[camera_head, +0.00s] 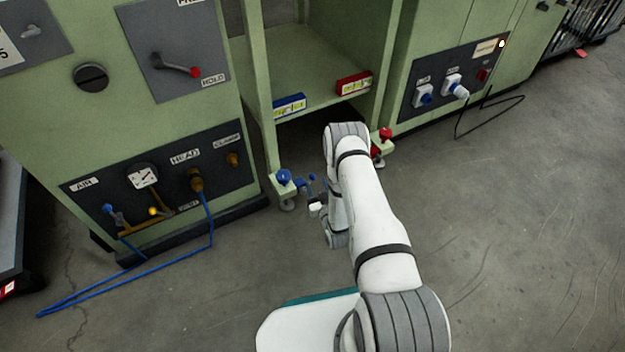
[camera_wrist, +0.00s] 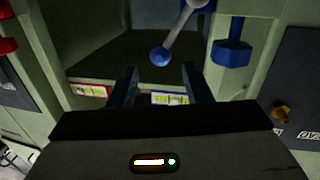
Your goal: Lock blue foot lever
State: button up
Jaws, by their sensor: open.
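In the wrist view, a lever with a pale rod and blue ball end (camera_wrist: 160,56) shows just beyond my gripper's fingertips. The ball lies in line with the gap between them; I cannot tell whether it is touched. My gripper (camera_wrist: 161,84) is open, with two dark blue fingers apart and nothing between them. A blue foot knob (camera_wrist: 232,52) stands to the right of the lever. In the head view, that blue foot knob (camera_head: 284,177) sits on the left foot of the green cabinet, and my arm largely hides the gripper beside it.
A red foot knob (camera_head: 386,134) is on the right foot. Blue-labelled (camera_head: 290,106) and red-labelled (camera_head: 353,83) blocks sit on the shelf's front edge. A blue hose (camera_head: 150,284) lies on the floor at left, a black cable (camera_head: 487,117) at right.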

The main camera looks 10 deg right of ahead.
aim_at(312, 175)
jog(key=w+b, duration=0.1)
jog(key=w, duration=0.1)
jog(key=w+b, duration=0.1)
jog(key=w+f+b, duration=0.1)
jog(key=w, duration=0.1)
jog(key=shift+w+a, duration=0.3)
jog(key=shift+a, duration=0.1)
jog(key=shift+w+r, duration=0.15)
jog(key=shift+w, duration=0.65)
jog(key=shift+c, duration=0.5)
